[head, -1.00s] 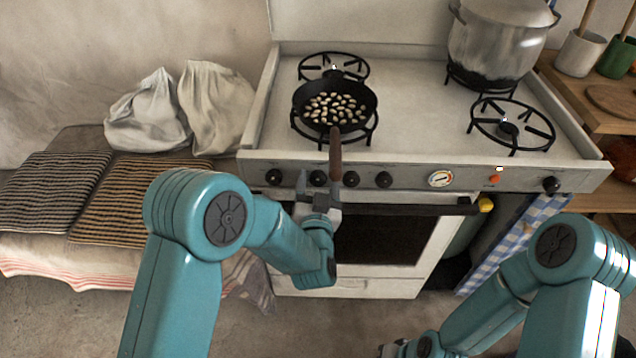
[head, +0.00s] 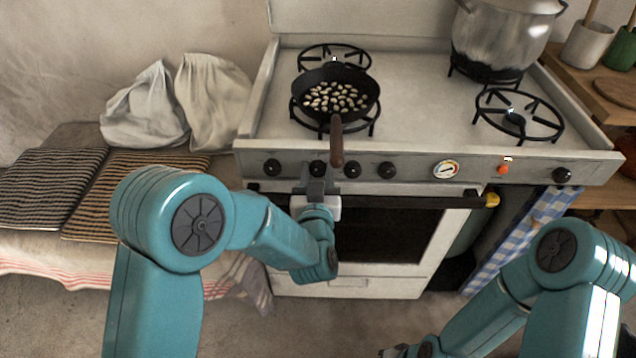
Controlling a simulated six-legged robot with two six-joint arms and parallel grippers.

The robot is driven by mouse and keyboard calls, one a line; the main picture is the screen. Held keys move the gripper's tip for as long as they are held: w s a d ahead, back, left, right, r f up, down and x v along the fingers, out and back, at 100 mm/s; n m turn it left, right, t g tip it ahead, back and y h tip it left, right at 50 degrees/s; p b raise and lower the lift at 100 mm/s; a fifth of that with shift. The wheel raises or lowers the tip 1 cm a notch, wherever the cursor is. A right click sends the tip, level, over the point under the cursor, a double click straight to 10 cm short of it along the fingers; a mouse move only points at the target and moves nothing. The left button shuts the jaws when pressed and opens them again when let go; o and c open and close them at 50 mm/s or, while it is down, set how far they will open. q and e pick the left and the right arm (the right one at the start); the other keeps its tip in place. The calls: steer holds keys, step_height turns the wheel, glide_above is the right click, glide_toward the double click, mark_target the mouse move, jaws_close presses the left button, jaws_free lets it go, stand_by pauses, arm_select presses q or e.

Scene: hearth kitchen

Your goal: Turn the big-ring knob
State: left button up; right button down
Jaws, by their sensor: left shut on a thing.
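Black knobs line the stove's front panel (head: 415,168): a far-left knob (head: 272,168), a second knob (head: 318,168), a third knob (head: 352,170), a fourth knob (head: 387,170) and a far-right knob (head: 562,175). No readable label shows which one is the big-ring knob. My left gripper (head: 317,179) is at the second knob from the left, its fingers shut on it and partly covering it. My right gripper (head: 393,352) shows only in part at the bottom edge, low and away from the stove; its fingers cannot be made out.
A black pan (head: 355,96) of pale pieces sits on the left burners, its brown handle (head: 337,140) hanging over the panel close above my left gripper. The oven door handle (head: 420,202) runs below. A large pot (head: 490,45) stands at the back right.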

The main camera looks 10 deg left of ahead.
arm_select(q)
steer(key=n+b, duration=0.2)
steer(key=b, duration=0.1)
steer(key=n+b, duration=0.3)
steer(key=b, duration=0.1)
steer(key=n+b, duration=0.3)
steer(key=shift+a+f, duration=0.15)
steer(key=shift+f, duration=0.1)
steer(key=n+b, duration=0.2)
steer(key=shift+r+b, duration=0.1)
steer(key=shift+b, duration=0.3)
steer(key=shift+r+n, duration=0.1)
steer(key=shift+n, duration=0.2)
steer(key=o, duration=1.1)
steer(key=shift+c, duration=0.2)
